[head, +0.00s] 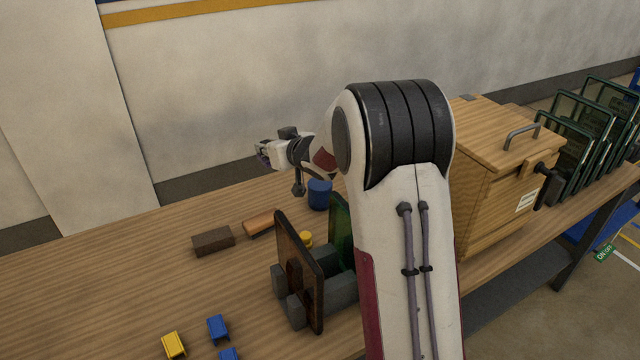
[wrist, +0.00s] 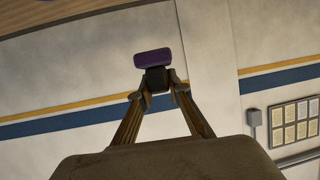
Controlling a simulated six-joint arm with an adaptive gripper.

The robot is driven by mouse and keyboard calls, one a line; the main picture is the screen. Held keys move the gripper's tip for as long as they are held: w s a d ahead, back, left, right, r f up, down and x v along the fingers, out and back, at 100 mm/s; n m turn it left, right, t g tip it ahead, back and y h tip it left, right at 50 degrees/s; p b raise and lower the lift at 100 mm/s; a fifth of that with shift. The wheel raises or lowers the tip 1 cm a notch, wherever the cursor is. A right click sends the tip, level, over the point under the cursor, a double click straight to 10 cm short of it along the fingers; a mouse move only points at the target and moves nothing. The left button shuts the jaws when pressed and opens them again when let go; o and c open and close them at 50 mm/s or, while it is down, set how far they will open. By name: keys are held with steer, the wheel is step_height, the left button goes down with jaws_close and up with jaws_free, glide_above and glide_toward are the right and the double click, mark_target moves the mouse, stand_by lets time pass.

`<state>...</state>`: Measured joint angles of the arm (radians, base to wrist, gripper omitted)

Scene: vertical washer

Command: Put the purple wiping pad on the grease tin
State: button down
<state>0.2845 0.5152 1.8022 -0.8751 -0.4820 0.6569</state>
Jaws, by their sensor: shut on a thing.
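The purple wiping pad (wrist: 153,57) is at the tips of my gripper (wrist: 158,88) in the wrist view. The fingers are shut on the dark block joined to the pad. In the head view my gripper (head: 262,152) points left, raised above the bench, and only a hint of purple shows there. A blue cylinder (head: 319,195) stands on the bench below and to the right of the gripper, partly behind my arm. It may be the grease tin; no label can be read. The pad is well apart from it.
A rack (head: 340,291) holding upright plates stands in front of the blue cylinder, with a small yellow round thing (head: 305,239) beside it. A dark brown block (head: 213,241) and an orange-brown block (head: 259,223) lie to the left. A wooden box (head: 497,165) stands right.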

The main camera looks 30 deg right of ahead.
steer(key=w+d+f, duration=0.1)
steer(key=d+f, duration=0.1)
steer(key=d, duration=0.6)
steer(key=w+d+f+m+h, duration=0.1)
steer(key=d+f, duration=0.1)
steer(key=d, duration=0.6)
steer(key=shift+w+d+f, duration=0.15)
steer(key=shift+w+f, duration=0.05)
steer(key=shift+w, duration=0.1)
glide_above(320, 183)
steer(key=shift+f, duration=3.15)
steer(key=shift+f, duration=1.85)
steer(key=shift+f, duration=0.15)
steer(key=c, duration=1.9)
jaws_free()
